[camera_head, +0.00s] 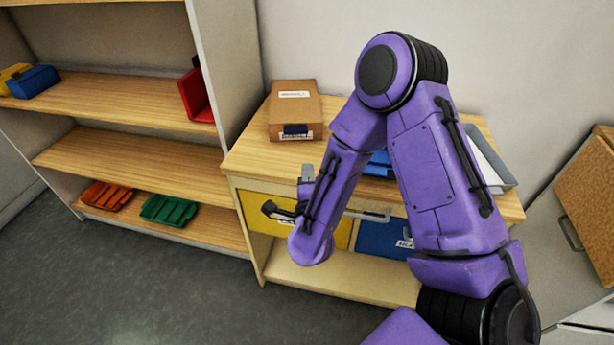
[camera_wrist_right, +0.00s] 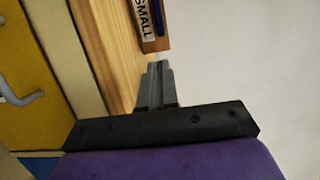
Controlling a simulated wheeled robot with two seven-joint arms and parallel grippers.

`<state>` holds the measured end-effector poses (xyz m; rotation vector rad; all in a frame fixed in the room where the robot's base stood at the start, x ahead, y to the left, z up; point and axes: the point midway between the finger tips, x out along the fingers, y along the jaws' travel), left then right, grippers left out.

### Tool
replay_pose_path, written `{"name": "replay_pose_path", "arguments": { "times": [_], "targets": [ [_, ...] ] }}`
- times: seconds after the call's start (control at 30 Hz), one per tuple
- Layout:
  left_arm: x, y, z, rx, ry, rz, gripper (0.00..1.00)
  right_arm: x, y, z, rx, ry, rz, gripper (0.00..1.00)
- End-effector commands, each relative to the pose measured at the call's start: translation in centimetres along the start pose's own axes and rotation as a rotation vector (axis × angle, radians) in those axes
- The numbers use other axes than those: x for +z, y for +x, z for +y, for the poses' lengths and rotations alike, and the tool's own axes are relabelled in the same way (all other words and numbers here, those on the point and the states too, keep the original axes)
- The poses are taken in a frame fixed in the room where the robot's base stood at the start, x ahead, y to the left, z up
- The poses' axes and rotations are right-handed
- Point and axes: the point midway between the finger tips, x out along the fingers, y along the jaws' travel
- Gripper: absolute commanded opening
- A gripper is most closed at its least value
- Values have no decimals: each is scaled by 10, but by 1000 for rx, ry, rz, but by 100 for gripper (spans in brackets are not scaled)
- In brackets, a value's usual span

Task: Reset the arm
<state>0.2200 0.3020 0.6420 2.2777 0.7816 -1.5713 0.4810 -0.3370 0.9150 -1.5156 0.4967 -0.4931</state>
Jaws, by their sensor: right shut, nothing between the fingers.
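My right arm is purple and reaches in from the right in the head view, bent over the wooden cabinet. My right gripper (camera_head: 307,172) is in front of the cabinet's top edge, below the cardboard box. In the right wrist view its grey fingers (camera_wrist_right: 157,68) are together with nothing between them, pointing toward the cardboard box (camera_wrist_right: 152,28), apart from it. My left gripper is not in view.
The cardboard box (camera_head: 296,105) stands on the cabinet top (camera_head: 245,147). Below are a yellow drawer (camera_head: 257,212) and a blue drawer (camera_head: 383,241). A shelf unit (camera_head: 120,160) with coloured bins is at left. Grey floor (camera_head: 130,290) is open in front.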

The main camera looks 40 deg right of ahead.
Motion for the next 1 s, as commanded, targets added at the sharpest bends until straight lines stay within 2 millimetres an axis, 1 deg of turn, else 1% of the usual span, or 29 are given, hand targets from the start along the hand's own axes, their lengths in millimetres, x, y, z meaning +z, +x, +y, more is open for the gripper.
{"name": "replay_pose_path", "arguments": {
  "times": [0.07,0.27,0.37,0.4,0.43,0.47,0.5,0.53,0.57,0.6,0.67,0.7,0.77,0.8,0.9,0.93,1.0],
  "targets": [
    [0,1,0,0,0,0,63,0,-4,0,-1,-1,0,0],
    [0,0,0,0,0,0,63,-2,-4,-1,0,-4,4,0],
    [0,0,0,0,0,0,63,8,-5,7,38,-113,-52,0],
    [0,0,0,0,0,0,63,14,-6,16,76,-204,-98,0],
    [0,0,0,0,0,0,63,18,-9,26,112,-293,-144,0],
    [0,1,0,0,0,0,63,22,-15,42,161,-403,-200,0],
    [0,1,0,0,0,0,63,21,-29,74,248,-578,-292,0],
    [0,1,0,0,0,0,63,18,-42,99,313,-700,-360,0],
    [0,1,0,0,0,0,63,12,-56,122,376,-807,-424,0],
    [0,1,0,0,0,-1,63,0,-76,150,458,-935,-506,0],
    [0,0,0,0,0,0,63,-21,-109,189,577,-1101,-625,0],
    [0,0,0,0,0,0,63,-37,-131,210,652,-1192,-697,0],
    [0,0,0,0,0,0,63,-63,-162,234,754,-1301,-785,0],
    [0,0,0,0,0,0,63,-79,-180,247,812,-1354,-830,0],
    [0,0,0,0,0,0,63,-112,-212,264,905,-1432,-879,0],
    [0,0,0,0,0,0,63,-117,-219,268,920,-1446,-890,0],
    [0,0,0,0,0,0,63,-123,-230,272,941,-1460,-906,0]
  ]
}}
